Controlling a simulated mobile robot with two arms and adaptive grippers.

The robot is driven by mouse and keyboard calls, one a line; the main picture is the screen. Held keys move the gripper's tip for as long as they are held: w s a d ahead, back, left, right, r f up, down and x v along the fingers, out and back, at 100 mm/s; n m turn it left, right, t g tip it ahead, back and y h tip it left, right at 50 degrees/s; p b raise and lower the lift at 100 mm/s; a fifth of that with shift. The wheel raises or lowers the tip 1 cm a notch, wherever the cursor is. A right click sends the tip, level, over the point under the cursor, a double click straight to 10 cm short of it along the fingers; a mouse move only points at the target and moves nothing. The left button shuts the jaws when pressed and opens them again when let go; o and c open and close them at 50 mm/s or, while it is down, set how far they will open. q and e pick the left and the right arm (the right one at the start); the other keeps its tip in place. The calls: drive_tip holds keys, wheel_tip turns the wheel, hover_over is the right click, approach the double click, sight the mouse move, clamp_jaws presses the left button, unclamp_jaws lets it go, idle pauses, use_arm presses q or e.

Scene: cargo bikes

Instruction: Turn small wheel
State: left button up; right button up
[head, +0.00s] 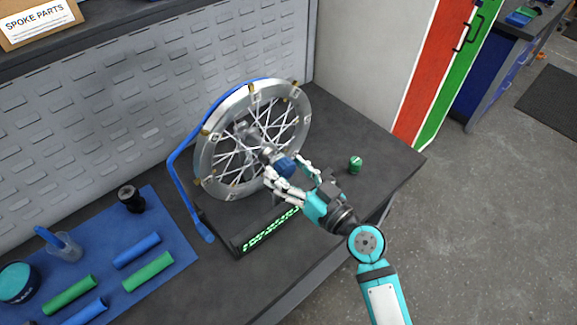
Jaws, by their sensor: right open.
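The small spoked wheel (214,172) stands upright in a blue-framed stand (180,185) on the dark workbench. Its silver rim carries several small marks. A blue knob (285,166) sits at the hub on the near side of the wheel. My right gripper (292,176) is open at the hub, with its white fingers on either side of the blue knob. I cannot tell whether the fingers touch it. The gripper hides part of the lower right spokes. My left gripper is not in view.
A green-lit display (271,230) is at the stand's front. A blue mat (180,225) at left holds green and blue cylinders, a cup (66,246) and a black part (131,198). A small green item (355,164) stands right of the wheel. A pegboard wall (110,120) rises behind.

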clamp_jaws()
idle(0.5)
drive_tip(key=shift+w, duration=0.1)
